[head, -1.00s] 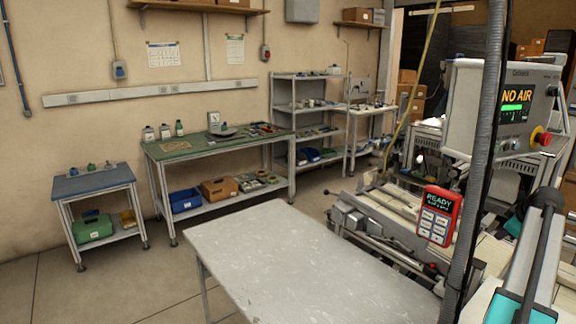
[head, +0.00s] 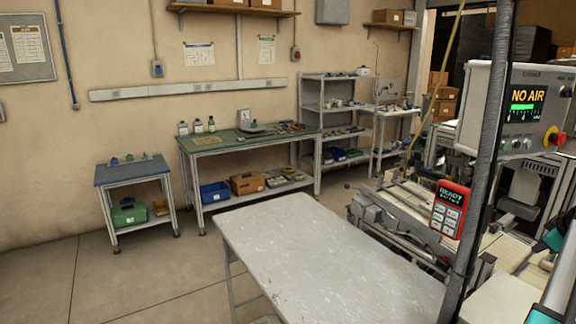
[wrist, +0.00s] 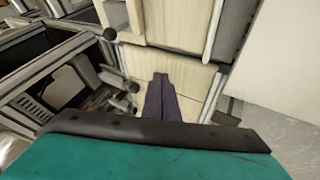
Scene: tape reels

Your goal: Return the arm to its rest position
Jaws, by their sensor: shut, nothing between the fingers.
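My gripper (wrist: 160,98) shows in the wrist view as two dark fingers side by side with no gap between them. It is shut and empty. A pale machine surface with metal rails (wrist: 186,72) lies beyond the fingertips, and the fingers look apart from it. In the head view, parts of my arm show at the lower right edge. The fingers cannot be made out there.
A bare grey table (head: 310,255) stands in front. The machine with a NO AIR panel (head: 522,108) and a red READY device (head: 449,208) is at the right. A green-topped bench (head: 215,143) and blue-topped stand (head: 130,171) line the wall; open floor lies at left.

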